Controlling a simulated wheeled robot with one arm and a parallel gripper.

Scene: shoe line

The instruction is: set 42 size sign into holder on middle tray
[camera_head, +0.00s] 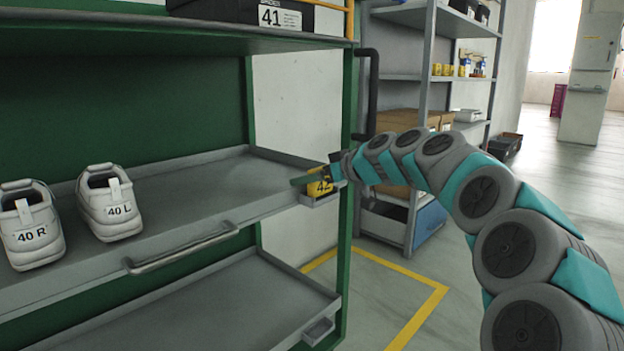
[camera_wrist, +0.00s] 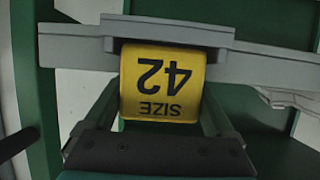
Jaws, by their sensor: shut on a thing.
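The yellow sign (camera_head: 320,187) reads 42 and stands at the right front corner of the middle tray (camera_head: 190,195). In the wrist view the sign (camera_wrist: 160,85) appears upside down, reading SIZE 42. My gripper (camera_head: 324,178) is shut on the sign, with a finger on either side in the wrist view (camera_wrist: 165,95). The grey holder (camera_head: 321,200) is right at the sign's lower edge; it also shows in the wrist view (camera_wrist: 175,33). The holder's lip hides that lower edge, so I cannot tell how deep the sign sits.
White shoes marked 40 R (camera_head: 32,237) and 40 L (camera_head: 111,210) stand on the middle tray. A lower tray (camera_head: 215,310) has an empty holder (camera_head: 319,331). A box with a 41 label (camera_head: 280,17) is on the upper shelf. A green post (camera_head: 348,240) stands close beside my gripper.

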